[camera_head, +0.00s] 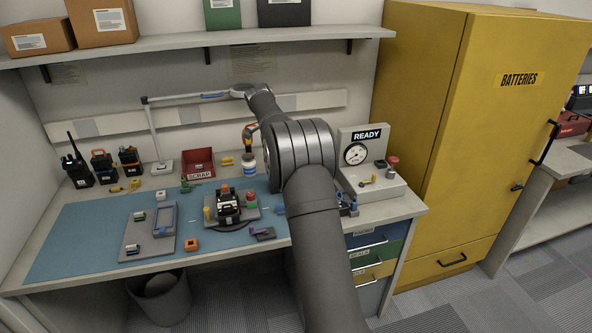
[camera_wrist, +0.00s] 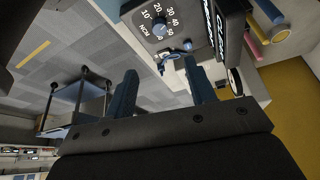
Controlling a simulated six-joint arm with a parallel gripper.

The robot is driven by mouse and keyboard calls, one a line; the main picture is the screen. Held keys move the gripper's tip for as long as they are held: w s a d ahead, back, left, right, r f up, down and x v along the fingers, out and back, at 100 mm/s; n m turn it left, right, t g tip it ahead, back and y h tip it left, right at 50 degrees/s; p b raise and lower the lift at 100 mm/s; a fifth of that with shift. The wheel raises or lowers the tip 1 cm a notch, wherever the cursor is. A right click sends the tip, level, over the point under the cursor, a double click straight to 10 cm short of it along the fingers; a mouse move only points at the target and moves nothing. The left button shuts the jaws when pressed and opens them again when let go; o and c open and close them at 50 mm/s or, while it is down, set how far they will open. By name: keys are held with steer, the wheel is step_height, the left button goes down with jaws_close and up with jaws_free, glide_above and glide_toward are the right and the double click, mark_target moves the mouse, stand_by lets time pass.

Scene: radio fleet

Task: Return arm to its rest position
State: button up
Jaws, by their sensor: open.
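My gripper (camera_wrist: 160,78) shows in the wrist view as two dark blue fingers, spread apart with nothing between them. Past the fingertips are a grey device with a numbered dial (camera_wrist: 160,22) and the floor. In the head view my arm rises from the bottom over the bench's right part, its large joint beside the READY tester. I cannot make out my gripper there; the arm seems to hide it.
The bench's blue mat (camera_head: 75,240) holds a small black device (camera_head: 228,205) and a grey tray (camera_head: 133,240). The READY tester (camera_head: 392,187), red scrap bin (camera_head: 199,165), desk lamp (camera_head: 152,130), overhead shelf (camera_head: 190,41) and yellow cabinet (camera_head: 490,150) surround my arm. Several radios stand at left.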

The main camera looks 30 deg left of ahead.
steer(key=shift+s+a+r, duration=0.15)
steer(key=shift+a+r, duration=0.05)
steer(key=shift+r, duration=0.3)
steer(key=x, duration=1.7)
steer(key=shift+d+f, duration=0.15)
steer(key=shift+d, duration=0.1)
